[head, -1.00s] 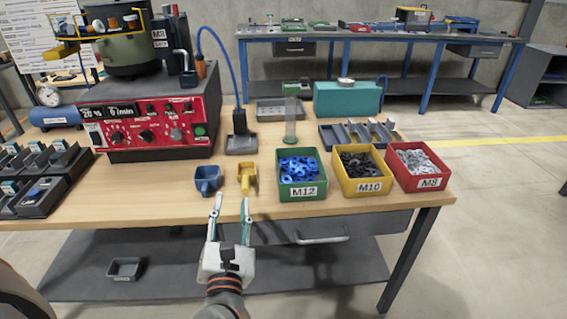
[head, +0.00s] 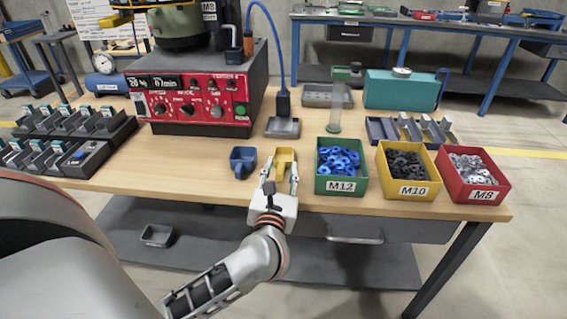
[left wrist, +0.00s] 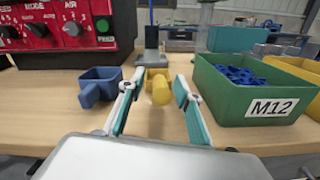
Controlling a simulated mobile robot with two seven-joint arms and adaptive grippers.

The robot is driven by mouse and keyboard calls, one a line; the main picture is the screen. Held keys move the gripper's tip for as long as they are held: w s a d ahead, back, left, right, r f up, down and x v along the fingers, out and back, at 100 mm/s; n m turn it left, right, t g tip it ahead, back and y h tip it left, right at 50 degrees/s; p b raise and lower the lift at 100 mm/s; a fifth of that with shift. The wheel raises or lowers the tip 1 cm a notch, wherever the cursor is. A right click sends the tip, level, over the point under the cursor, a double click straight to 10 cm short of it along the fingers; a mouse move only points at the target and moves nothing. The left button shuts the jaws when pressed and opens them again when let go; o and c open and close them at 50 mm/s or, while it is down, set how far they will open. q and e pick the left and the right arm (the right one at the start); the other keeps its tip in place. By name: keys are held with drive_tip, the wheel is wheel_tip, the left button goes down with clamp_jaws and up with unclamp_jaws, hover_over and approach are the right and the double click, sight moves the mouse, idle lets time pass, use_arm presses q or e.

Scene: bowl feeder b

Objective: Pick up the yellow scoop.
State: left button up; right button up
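The yellow scoop (head: 284,158) lies on the wooden table between a blue scoop and the green M12 bin. In the left wrist view the yellow scoop (left wrist: 157,84) shows ahead, with its round handle end pointing toward me. My left gripper (head: 281,170) is open, its two fingers spread at the near end of the scoop. In the left wrist view the left gripper's fingers (left wrist: 160,90) stand on either side of the handle, with gaps at both sides. I cannot tell how deep the handle is between them. My right gripper is not in view.
The blue scoop (head: 242,161) sits close to the left of my fingers. The green M12 bin (head: 340,186) stands close on the right, then the yellow M10 bin (head: 408,188) and red M8 bin (head: 475,191). The red control box (head: 193,105) stands behind left.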

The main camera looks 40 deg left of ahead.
use_arm(q)
drive_tip(key=shift+c, duration=0.7)
clamp_jaws()
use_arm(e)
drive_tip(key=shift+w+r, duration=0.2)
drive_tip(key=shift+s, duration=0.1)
